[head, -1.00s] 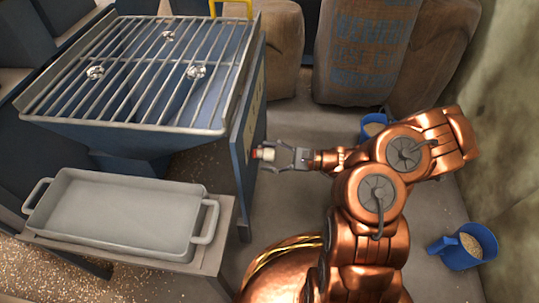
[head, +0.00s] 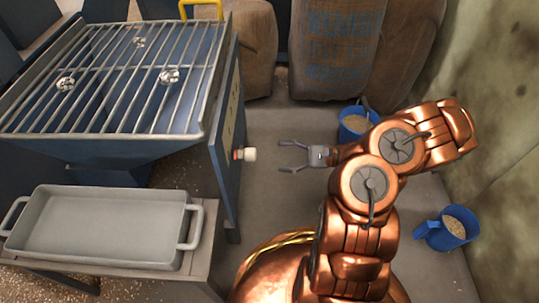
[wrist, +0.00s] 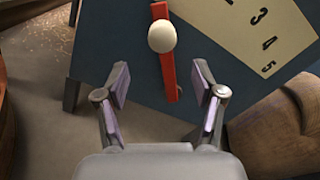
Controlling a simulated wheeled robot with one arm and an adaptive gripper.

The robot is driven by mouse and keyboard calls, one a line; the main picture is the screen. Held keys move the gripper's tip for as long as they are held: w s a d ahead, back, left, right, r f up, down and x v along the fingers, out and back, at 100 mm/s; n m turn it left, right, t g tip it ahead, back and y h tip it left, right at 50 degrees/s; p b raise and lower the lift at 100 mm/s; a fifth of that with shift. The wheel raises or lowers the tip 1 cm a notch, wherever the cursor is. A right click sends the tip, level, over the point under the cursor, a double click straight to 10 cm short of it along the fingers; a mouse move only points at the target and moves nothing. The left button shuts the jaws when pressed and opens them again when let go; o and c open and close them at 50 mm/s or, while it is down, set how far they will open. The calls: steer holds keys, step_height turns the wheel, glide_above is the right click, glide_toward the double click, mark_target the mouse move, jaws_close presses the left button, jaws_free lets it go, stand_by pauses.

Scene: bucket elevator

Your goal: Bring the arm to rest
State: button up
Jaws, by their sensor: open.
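My gripper (head: 283,157) is open and empty. It points left toward the side of the blue hopper (head: 226,125), with a clear gap between its fingertips and a pale round knob (head: 250,154) on that side. In the wrist view my gripper (wrist: 160,82) has its two fingers spread wide. The knob (wrist: 162,36) sits on a red lever (wrist: 169,75) beyond the fingertips, beside a cream scale plate (wrist: 262,30) with numbers.
A metal grate (head: 115,75) with several shiny clumps covers the hopper. A grey tray (head: 95,228) stands on a low table (head: 205,250). Blue scoops of grain stand behind my arm (head: 355,122) and at right (head: 447,230). Sacks (head: 340,45) line the back. Floor between hopper and arm is clear.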

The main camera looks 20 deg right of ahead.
steer(key=shift+v, duration=0.9)
